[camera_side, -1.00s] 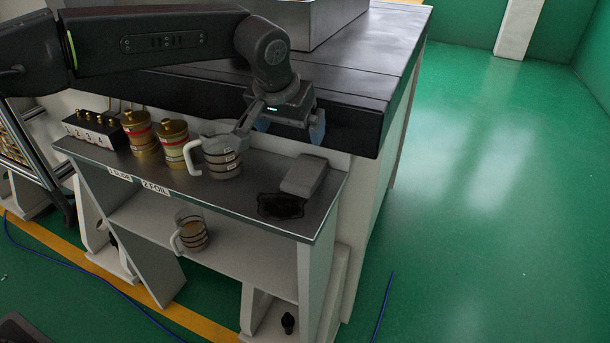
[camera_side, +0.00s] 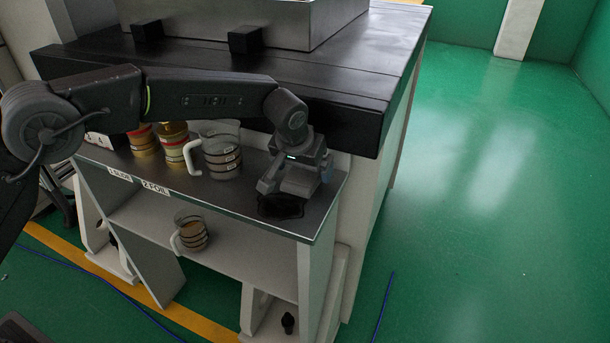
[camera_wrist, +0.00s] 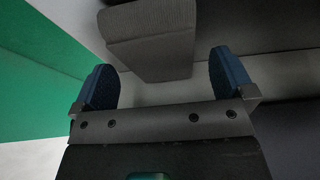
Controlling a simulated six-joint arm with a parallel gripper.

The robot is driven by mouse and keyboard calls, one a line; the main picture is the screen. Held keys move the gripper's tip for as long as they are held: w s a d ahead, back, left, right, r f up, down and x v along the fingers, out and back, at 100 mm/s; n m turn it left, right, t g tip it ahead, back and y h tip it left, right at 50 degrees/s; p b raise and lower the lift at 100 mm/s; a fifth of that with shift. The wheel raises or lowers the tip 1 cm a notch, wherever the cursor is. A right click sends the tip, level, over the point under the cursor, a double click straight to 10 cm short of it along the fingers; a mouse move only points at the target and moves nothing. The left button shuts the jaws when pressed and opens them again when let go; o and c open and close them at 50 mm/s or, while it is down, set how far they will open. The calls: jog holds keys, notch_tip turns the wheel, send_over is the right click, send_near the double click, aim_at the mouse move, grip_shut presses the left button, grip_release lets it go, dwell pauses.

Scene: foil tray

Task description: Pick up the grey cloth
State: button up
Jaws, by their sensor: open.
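The grey cloth (camera_wrist: 150,48) is a folded, ribbed pad lying on the shelf top. In the wrist view its near end shows between and just beyond my two blue fingertips. My gripper (camera_side: 297,178) is open and low over the cloth at the right end of the shelf top in the side view, covering most of it. In the wrist view my gripper (camera_wrist: 164,78) has one finger to each side of the cloth's end, with gaps. I cannot tell how high the fingertips are above the shelf.
A dark crumpled item (camera_side: 281,207) lies in front of the gripper near the shelf's edge. A glass jug (camera_side: 220,158) and striped tins (camera_side: 175,148) stand to the left. Another mug (camera_side: 191,232) is on the lower shelf. The black bench (camera_side: 340,110) overhangs behind.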

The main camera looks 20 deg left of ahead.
jog(key=shift+w+f, duration=0.3)
jog(key=shift+f, duration=0.25)
jog(key=shift+f, duration=0.25)
dwell(0.4)
jog(key=c, duration=1)
jog(key=shift+r, duration=0.15)
jog(key=shift+r, duration=0.6)
jog(key=v, duration=0.2)
jog(key=shift+s+r, duration=0.1)
jog(key=shift+r, duration=0.25)
jog(key=s, duration=3.1)
jog(key=shift+s, duration=0.1)
